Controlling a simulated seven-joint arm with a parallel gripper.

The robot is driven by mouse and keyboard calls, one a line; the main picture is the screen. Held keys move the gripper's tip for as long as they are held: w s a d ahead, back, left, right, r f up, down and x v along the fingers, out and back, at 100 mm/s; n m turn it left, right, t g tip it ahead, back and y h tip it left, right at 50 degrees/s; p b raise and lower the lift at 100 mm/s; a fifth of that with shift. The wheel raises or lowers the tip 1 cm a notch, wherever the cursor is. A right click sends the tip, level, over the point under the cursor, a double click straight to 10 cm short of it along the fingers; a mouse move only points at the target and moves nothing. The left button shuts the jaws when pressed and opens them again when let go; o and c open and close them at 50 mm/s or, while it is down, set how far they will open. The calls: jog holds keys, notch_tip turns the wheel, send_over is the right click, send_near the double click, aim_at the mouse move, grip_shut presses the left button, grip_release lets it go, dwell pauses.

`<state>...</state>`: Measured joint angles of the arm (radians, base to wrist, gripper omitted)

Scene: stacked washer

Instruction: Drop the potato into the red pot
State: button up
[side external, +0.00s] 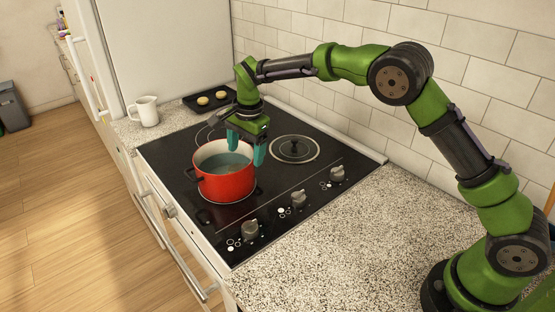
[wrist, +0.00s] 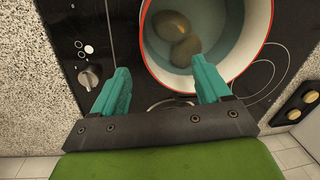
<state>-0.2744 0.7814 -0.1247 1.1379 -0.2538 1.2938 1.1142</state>
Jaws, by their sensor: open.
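The red pot (side external: 226,185) stands on the black stovetop, with bluish water inside. In the wrist view the pot (wrist: 147,62) is open and its white inner wall shows. Two brownish rounded lumps lie in the water: one potato-like lump (wrist: 171,24) farther in, and another (wrist: 185,50) nearer my gripper, touching or overlapping it. I cannot tell whether both are potatoes. My gripper (side external: 246,149) is above the pot's back-right rim, fingers pointing down. In the wrist view its teal fingers (wrist: 160,67) are spread apart with nothing between them.
Knobs (side external: 299,199) line the right side. A dark tray (side external: 194,105) with two round yellowish items and a white pitcher (side external: 146,111) stand beyond the stove. The near speckled counter (side external: 350,240) is clear.

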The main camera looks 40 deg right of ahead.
notch_tip(320, 180, up, 13)
jog(key=s, duration=0.2)
jog(key=s+d+r+n+t+y, duration=0.1)
jog(key=s+d+r+n, duration=0.2)
jog(key=s+d+r, duration=0.3)
jog(key=s+d+f+n+t, duration=0.1)
jog(key=s+n, duration=0.3)
jog(key=s, duration=0.7)
jog(key=s+d+f+n+t, duration=0.1)
jog(key=s+f+n+t, duration=0.2)
jog(key=s, duration=0.9)
jog(key=shift+s+d+f+n+t+y, duration=0.15)
jog(key=shift+s+f+n+t+y, duration=0.2)
jog(key=shift+f+n, duration=0.35)
